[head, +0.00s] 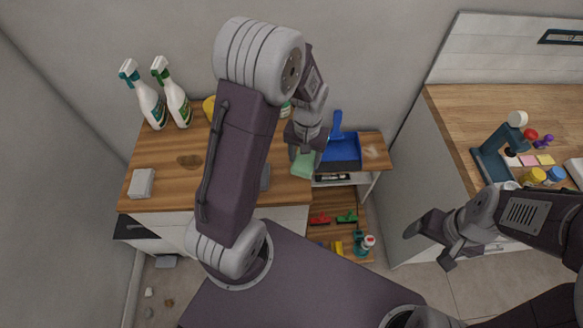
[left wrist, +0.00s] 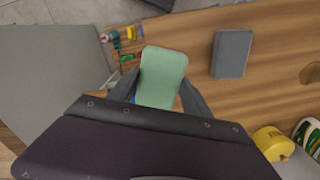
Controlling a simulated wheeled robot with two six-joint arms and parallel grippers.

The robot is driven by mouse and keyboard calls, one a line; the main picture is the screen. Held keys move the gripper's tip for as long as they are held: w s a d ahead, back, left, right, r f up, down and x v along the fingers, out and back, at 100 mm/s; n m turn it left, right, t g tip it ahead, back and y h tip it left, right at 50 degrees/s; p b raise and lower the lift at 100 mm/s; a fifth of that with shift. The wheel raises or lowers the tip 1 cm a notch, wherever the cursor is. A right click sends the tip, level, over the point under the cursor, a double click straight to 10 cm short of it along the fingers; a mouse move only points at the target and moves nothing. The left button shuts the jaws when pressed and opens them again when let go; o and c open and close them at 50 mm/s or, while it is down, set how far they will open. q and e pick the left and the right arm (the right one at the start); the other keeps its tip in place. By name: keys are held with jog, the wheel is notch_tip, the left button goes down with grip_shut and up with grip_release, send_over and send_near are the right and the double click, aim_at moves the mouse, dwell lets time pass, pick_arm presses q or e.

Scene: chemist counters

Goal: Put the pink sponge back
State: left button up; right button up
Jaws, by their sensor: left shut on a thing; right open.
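My left gripper (head: 304,150) is shut on a light green sponge (head: 303,166), held near the right end of the wooden counter. The sponge also shows between the fingers in the left wrist view (left wrist: 162,78). I cannot make out a pink sponge in either view; small pink and yellow pieces (head: 529,160) lie on the right counter, too small to identify. My right gripper (head: 432,248) is open and empty, in front of the right counter's cabinet.
The wooden counter (head: 165,160) bears spray bottles (head: 178,104), a pale block (head: 141,183) and a dark grey block (left wrist: 232,54). A blue dustpan (head: 341,148) lies right of the green sponge. Several small items stand on the low shelf (head: 345,215). My left arm hides the counter's middle.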

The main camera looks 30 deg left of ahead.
pick_arm(q)
jog(key=s+a+f, duration=0.1)
jog(key=a, duration=0.1)
jog(key=s+a+f, duration=0.1)
jog(key=shift+s+a+f, duration=0.1)
jog(key=shift+s+a, duration=0.2)
jog(key=shift+a, duration=0.1)
jog(key=shift+d, duration=0.1)
notch_tip(320, 180, down, 4)
jog(key=shift+r, duration=0.1)
jog(key=shift+w+f, duration=0.1)
jog(key=shift+f, duration=0.1)
jog(key=o, duration=1.3)
jog(key=shift+f, duration=0.1)
